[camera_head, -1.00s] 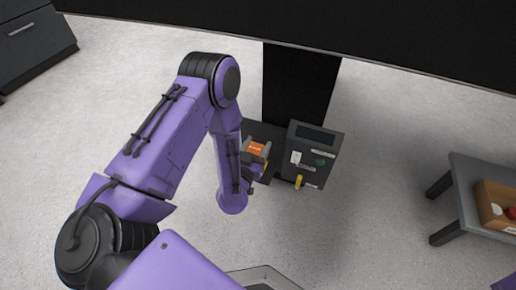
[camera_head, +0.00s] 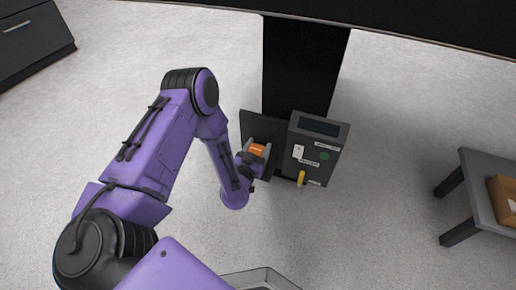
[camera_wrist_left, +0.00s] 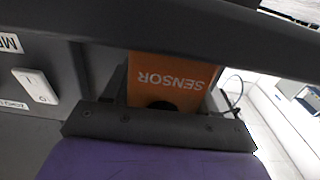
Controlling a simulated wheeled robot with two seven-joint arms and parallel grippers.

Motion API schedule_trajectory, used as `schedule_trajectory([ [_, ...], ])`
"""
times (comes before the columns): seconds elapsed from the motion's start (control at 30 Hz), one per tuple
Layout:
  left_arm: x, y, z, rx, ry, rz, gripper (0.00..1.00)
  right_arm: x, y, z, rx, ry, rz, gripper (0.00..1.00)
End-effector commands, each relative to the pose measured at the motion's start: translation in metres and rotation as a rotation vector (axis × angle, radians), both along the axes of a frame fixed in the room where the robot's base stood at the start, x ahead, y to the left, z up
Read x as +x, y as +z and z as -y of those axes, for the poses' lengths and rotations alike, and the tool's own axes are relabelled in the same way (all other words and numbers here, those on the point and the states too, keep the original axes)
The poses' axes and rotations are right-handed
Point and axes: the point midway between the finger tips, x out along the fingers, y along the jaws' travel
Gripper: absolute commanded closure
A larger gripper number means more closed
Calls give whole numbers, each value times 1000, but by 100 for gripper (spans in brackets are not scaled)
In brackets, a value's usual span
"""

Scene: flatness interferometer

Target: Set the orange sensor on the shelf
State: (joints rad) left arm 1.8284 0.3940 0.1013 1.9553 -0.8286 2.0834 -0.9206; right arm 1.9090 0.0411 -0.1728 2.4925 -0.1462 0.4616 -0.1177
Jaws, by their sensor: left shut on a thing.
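The orange sensor (camera_head: 257,149) is a small orange block held at the end of my left arm, just left of the dark instrument box. In the left wrist view the sensor (camera_wrist_left: 172,75) shows the word SENSOR upside down. My left gripper (camera_head: 254,154) is shut on it, with dark finger parts above and below it in the wrist view. A dark flat plate (camera_head: 262,125), perhaps the shelf, lies behind the sensor and beside the box. I cannot tell whether the sensor touches it. My right gripper is out of view.
The dark instrument box (camera_head: 335,152) has a screen, a white switch (camera_head: 298,151), a green button and a yellow handle (camera_head: 301,178). A black column rises behind it. A grey table (camera_head: 483,190) with a cardboard box (camera_head: 503,201) stands at the right. Open floor lies between.

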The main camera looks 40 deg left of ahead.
Motion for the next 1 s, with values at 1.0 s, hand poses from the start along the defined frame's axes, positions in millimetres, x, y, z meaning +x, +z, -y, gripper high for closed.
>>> schedule_trajectory([
  [1.0,-111,3,28,1,-5,-4,17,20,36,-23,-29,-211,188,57],
])
